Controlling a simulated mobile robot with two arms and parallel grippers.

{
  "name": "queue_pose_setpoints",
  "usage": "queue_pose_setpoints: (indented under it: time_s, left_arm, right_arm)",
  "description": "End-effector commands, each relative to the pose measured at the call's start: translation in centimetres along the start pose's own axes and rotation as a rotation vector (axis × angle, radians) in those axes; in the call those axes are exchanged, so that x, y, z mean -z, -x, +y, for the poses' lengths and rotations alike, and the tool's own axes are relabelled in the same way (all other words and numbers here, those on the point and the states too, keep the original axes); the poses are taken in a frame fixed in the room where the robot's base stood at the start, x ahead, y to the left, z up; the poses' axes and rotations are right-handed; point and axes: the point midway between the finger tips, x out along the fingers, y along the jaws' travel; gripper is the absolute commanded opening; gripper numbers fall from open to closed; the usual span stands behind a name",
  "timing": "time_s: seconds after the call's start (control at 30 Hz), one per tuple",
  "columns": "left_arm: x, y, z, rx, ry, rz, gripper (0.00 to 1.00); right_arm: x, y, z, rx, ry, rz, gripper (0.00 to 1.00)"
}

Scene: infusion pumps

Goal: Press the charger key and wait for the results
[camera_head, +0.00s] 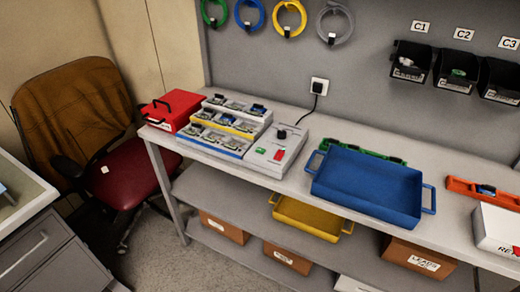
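A white box-shaped device (290,163), which looks like the charger, stands on the grey workbench (245,182). It has a green key or light (261,150), a red key or switch (279,155) and a black part (282,134) on top. A black cable runs from it up to the wall socket (319,87). The labels are too small to read, and I cannot tell which part is the charger key. Neither of my grippers is in view.
A tiered rack (228,118) with several small devices stands left of the white box, beside a red case (172,111). A blue tray (368,182) stands to the right. A chair (118,180) and drawer cabinet (45,262) are at the left.

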Motion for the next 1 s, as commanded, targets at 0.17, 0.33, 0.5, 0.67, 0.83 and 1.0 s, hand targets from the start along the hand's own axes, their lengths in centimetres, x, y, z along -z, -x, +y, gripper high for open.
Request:
queue_pose_setpoints:
  time_s: [0.17, 0.33, 0.5, 0.67, 0.83, 1.0]
  left_arm:
    - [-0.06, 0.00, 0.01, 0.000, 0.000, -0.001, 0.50]
    - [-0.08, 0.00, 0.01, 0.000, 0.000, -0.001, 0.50]
    - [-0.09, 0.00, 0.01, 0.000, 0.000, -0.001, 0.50]
    - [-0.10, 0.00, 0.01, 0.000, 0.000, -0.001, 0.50]
    - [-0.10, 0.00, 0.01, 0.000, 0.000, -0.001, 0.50]
    - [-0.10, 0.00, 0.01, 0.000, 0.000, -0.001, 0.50]
  right_arm:
    - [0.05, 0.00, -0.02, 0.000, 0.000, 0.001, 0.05]
    - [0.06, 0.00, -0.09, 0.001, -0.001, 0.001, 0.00]
    - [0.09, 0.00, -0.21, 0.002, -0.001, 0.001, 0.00]
    - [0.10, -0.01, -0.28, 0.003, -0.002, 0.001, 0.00]
    - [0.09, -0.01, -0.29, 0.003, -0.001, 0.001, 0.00]
    - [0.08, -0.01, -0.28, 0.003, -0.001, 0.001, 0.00]
